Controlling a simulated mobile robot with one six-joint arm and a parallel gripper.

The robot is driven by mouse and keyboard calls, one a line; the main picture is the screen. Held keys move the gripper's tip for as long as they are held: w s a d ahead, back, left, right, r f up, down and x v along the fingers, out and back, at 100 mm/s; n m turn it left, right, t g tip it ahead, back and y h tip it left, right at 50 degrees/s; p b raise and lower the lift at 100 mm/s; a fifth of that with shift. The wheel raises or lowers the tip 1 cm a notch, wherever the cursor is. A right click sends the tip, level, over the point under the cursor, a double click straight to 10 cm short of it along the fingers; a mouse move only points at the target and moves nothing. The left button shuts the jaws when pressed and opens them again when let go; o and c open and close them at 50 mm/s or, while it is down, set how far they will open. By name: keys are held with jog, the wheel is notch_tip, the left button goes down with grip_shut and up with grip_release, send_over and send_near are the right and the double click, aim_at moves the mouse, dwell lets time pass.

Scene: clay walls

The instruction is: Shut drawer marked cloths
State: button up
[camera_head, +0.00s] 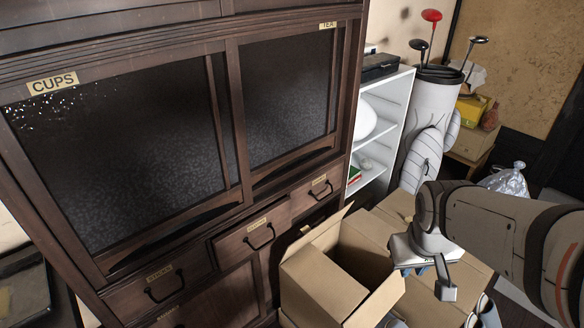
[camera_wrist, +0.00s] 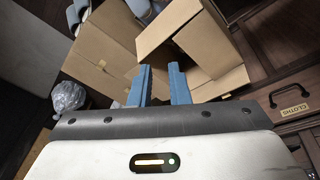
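The drawer marked CLOTHS (camera_wrist: 295,125) is at the right edge of the wrist view, with a pale label and a dark curved handle (camera_wrist: 288,92). In the head view the cabinet has a row of labelled drawers; their labels are too small to read surely. The middle drawer (camera_head: 240,243) there seems to stand out a little from its neighbours. My gripper (camera_wrist: 160,84) has two blue fingers apart with nothing between them. In the head view my gripper (camera_head: 424,268) hangs over the cardboard boxes, right of the cabinet and away from the drawers.
An open cardboard box (camera_head: 330,283) stands close before the cabinet, between my gripper and the drawers. More boxes (camera_head: 380,225) lie behind it. A white shelf (camera_head: 385,115), a golf bag (camera_head: 432,105) and a clear plastic bag (camera_head: 508,180) are farther back.

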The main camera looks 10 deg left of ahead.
jog(key=w+a+f+n+t+y+b, duration=0.1)
jog(key=w+a+f+n+t, duration=0.3)
jog(key=w, duration=0.6)
jog(key=w+d+n+t+b, duration=0.1)
jog(key=w+n+t+b, duration=0.15)
jog(key=w+n, duration=0.6)
jog(key=w+a+f+n+y, duration=0.3)
jog(key=w+a+n+y, duration=0.2)
jog(key=w+a, duration=0.25)
jog(key=n+g+y+b, duration=0.4)
jog(key=n+g+y, duration=0.7)
jog(key=n, duration=0.5)
send_near(266, 245)
jog(key=a, duration=0.3)
jog(key=shift+t, duration=0.25)
jog(key=a, duration=0.2)
jog(key=s+a+f+b, duration=0.1)
jog(key=a, duration=0.4)
jog(key=shift+s+a+f, duration=0.2)
jog(key=shift+a+f, duration=0.05)
jog(key=shift+f, duration=0.15)
jog(key=shift+c, duration=0.6)
